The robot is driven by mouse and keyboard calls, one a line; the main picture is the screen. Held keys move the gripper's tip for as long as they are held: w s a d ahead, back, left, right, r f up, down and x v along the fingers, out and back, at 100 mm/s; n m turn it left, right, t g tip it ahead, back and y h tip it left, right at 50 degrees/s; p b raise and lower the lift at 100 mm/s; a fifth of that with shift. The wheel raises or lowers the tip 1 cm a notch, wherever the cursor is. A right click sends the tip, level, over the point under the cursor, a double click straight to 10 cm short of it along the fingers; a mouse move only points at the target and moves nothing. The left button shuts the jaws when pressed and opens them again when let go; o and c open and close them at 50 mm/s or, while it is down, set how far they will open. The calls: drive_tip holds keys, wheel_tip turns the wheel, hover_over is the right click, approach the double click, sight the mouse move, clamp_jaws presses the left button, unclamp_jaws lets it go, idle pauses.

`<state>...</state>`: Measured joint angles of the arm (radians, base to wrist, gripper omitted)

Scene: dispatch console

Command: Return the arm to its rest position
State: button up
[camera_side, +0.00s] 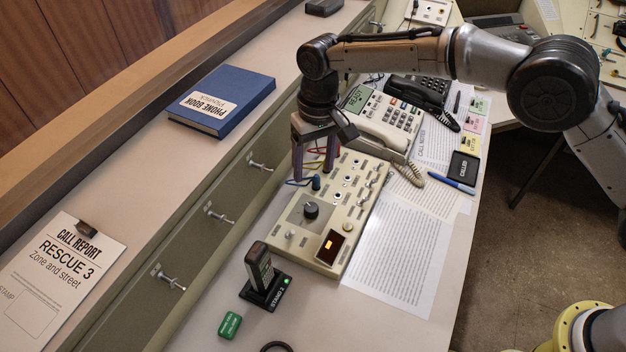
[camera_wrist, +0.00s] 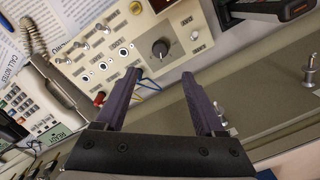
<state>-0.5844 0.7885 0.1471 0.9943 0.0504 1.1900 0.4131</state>
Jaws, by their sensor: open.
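My gripper (camera_side: 314,160) is above the far left part of the beige switch panel (camera_side: 290,237), pointing down. In the wrist view its two purple fingers (camera_wrist: 168,98) are spread apart with nothing between them. Red, yellow and blue cables (camera_side: 298,182) show beside the fingers. I cannot tell whether the fingers touch any cable. My arm reaches in from the right.
A telephone (camera_side: 380,130) stands behind the panel, with paper sheets (camera_side: 402,255) to the right. A blue phone book (camera_side: 222,98) and a call report clipboard (camera_side: 62,268) lie on the ledge at left, above drawers with handles (camera_side: 220,215).

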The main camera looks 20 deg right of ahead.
drive_tip(key=shift+d+r, duration=0.1)
drive_tip(key=shift+r, duration=0.8)
